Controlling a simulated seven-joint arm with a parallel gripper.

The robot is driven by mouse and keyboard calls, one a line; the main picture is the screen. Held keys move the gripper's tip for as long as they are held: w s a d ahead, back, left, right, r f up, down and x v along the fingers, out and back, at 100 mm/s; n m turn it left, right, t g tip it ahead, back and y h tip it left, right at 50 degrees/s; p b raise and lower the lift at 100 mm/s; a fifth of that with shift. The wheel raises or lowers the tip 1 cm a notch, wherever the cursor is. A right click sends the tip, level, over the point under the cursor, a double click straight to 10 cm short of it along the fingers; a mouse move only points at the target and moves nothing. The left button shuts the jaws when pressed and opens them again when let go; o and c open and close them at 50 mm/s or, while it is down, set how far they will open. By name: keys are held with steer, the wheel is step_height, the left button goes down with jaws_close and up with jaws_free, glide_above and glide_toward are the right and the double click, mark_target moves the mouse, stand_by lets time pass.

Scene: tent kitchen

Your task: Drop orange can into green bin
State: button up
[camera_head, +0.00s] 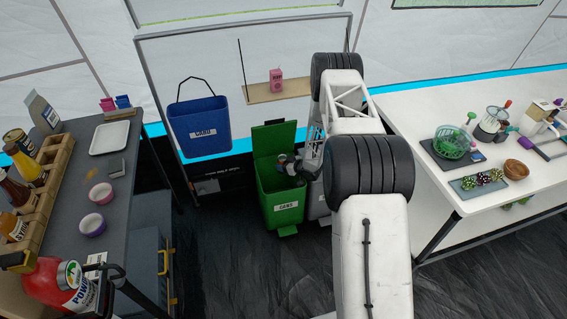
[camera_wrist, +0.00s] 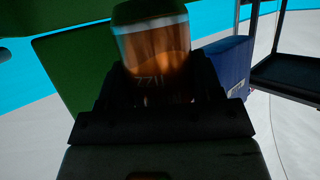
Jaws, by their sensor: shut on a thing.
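The green bin (camera_head: 286,210) stands on the floor in the middle of the head view, with its lid (camera_head: 272,137) raised. My gripper (camera_head: 290,164) is a dark shape at the bin's opening, and its exact height over the rim is hard to tell. In the wrist view my gripper (camera_wrist: 158,78) is shut on the orange can (camera_wrist: 158,48), which has a pale band and a dark greenish end. A green panel (camera_wrist: 70,62) shows behind and left of the can there. The can is not clearly visible in the head view.
A blue bin (camera_head: 200,128) hangs on the frame left of the green bin, and a grey bin (camera_head: 317,203) stands to its right. A shelf (camera_head: 283,93) holds a pink carton (camera_head: 276,80). Loaded tables flank both sides: dark left (camera_head: 125,190), white right (camera_head: 430,100).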

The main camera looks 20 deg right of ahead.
steer(key=shift+f, duration=2.05)
steer(key=o, duration=1)
steer(key=shift+r, duration=0.2)
